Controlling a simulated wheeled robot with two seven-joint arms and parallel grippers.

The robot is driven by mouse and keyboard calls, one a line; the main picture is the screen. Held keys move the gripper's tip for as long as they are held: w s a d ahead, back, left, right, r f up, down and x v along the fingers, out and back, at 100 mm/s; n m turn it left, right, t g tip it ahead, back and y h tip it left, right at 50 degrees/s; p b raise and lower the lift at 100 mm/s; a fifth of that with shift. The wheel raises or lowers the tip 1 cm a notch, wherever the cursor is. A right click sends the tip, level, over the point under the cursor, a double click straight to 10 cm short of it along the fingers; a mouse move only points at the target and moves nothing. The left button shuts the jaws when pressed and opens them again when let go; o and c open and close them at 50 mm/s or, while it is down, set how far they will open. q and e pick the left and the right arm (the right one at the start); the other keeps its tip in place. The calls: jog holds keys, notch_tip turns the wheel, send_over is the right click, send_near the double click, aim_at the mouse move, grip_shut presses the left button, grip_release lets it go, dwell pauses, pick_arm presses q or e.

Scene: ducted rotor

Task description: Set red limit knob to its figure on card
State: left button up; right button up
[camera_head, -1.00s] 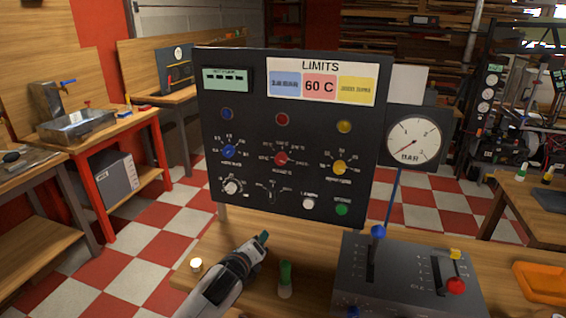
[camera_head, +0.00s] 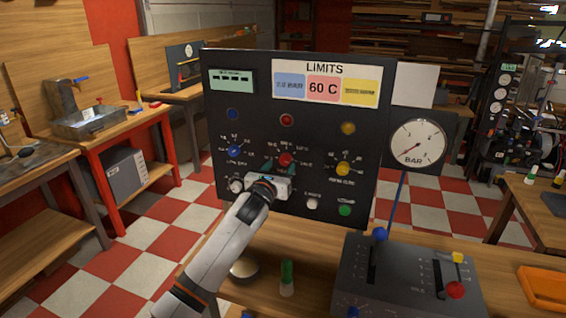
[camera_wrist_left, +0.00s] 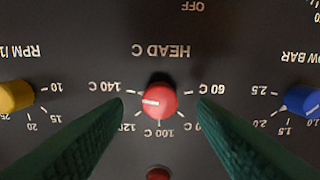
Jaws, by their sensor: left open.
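The red limit knob (camera_head: 286,160) is on the dark upright panel (camera_head: 221,120), below a red lamp. In the left wrist view, which shows the panel upside down, the red knob (camera_wrist_left: 160,97) has a white mark pointing left, toward the 140 C–120 C side of its scale. The 60 C label is on the opposite side. The LIMITS card (camera_head: 325,68) has a red field reading 60 C. My left gripper (camera_head: 281,167) is open at the panel. Its green fingers (camera_wrist_left: 160,103) stand either side of the red knob, with gaps to it. My right gripper is not in view.
A blue knob (camera_head: 234,152) and a yellow knob (camera_head: 343,168) flank the red one. White knobs and a green button (camera_head: 345,211) sit lower. A lever box (camera_head: 400,270) and a green-topped peg (camera_head: 287,279) are on the bench. A BAR gauge (camera_head: 417,142) is at right.

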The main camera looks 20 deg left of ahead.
aim_at(284, 162)
pick_arm(q)
jog(key=shift+w+d, duration=0.1)
jog(key=shift+w, duration=1.5)
jog(key=c, duration=1)
